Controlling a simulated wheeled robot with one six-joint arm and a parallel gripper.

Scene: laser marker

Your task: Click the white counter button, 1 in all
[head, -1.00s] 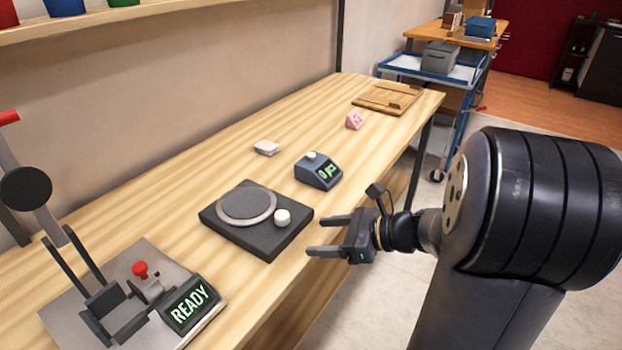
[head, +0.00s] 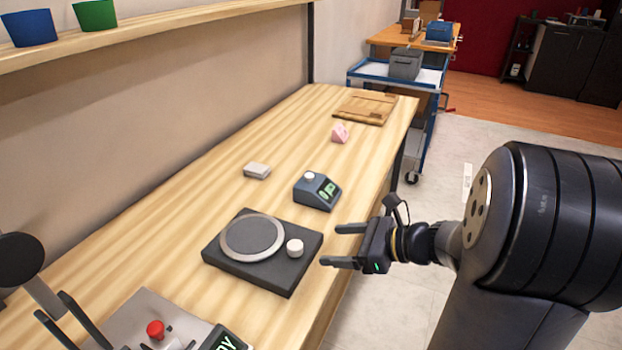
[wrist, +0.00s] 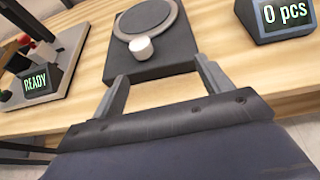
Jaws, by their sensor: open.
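The counter (head: 317,191) is a dark blue-grey box on the bench with a white button (head: 309,176) on top and a green display. In the wrist view the counter (wrist: 278,18) is cut off at the top right, and its display reads "0 pcs"; its button is out of that view. My gripper (head: 336,245) is open and empty, at the bench's front edge. It is nearer to the camera than the counter and apart from it. In the wrist view the two fingers (wrist: 162,85) point towards the dark turntable plate.
The dark plate (head: 285,272) carries a grey disc (head: 252,237) and a white knob (head: 295,248). The laser marker with a red knob (head: 155,330) stands at lower left. A small white block (head: 257,171), a pink block (head: 340,133) and a wooden board (head: 364,108) lie farther back.

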